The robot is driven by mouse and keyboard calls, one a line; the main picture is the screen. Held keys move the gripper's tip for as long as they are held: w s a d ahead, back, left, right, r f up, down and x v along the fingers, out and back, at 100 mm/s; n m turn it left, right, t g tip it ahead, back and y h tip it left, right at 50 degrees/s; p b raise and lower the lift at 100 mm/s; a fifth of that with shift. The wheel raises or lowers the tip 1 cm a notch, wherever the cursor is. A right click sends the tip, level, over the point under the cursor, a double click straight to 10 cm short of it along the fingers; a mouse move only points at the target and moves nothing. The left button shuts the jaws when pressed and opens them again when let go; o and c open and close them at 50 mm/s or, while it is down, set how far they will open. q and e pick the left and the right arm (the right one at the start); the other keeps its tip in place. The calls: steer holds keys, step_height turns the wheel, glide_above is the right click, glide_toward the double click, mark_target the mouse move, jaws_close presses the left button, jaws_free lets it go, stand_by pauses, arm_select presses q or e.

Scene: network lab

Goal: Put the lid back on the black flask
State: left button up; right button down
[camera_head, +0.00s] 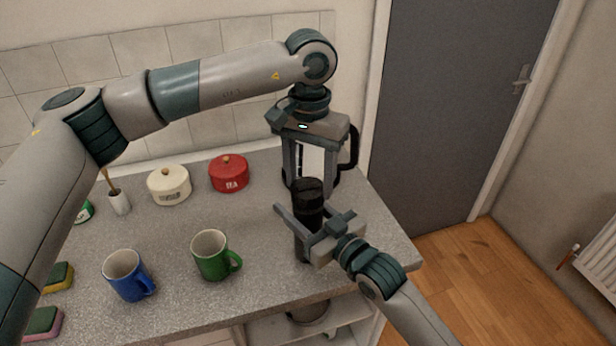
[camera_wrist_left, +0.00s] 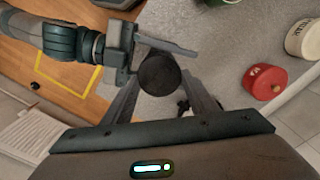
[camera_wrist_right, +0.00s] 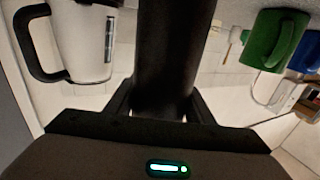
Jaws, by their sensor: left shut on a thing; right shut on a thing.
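The black flask (camera_head: 308,222) stands upright near the right end of the worktop. My right gripper (camera_head: 306,236) is shut around its body from the front right. The flask's dark side also fills the middle of the right wrist view (camera_wrist_right: 165,50). The black lid (camera_head: 307,189) is at the flask's top, in line with it. My left gripper (camera_head: 307,180) points down from above and is shut on the lid. In the left wrist view the lid's round top (camera_wrist_left: 159,75) lies between the fingers. I cannot tell whether the lid touches the flask's rim or is seated.
A white kettle with a black handle (camera_head: 353,150) stands close behind. A red tin (camera_head: 229,175) and a cream tin (camera_head: 169,186) stand by the wall. A green mug (camera_head: 212,257) and a blue mug (camera_head: 127,277) are to the left. The worktop's right edge is near.

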arm_select(q)
steer(key=m, duration=0.4)
steer(key=shift+m, duration=0.4)
steer(key=m, duration=0.3)
steer(key=shift+s+m, duration=0.1)
steer(key=shift+m, duration=0.2)
steer(key=o, duration=1)
steer(key=shift+d, duration=0.1)
steer(key=shift+o, duration=0.2)
steer(key=shift+r, duration=2.25)
steer(key=shift+c, duration=0.5)
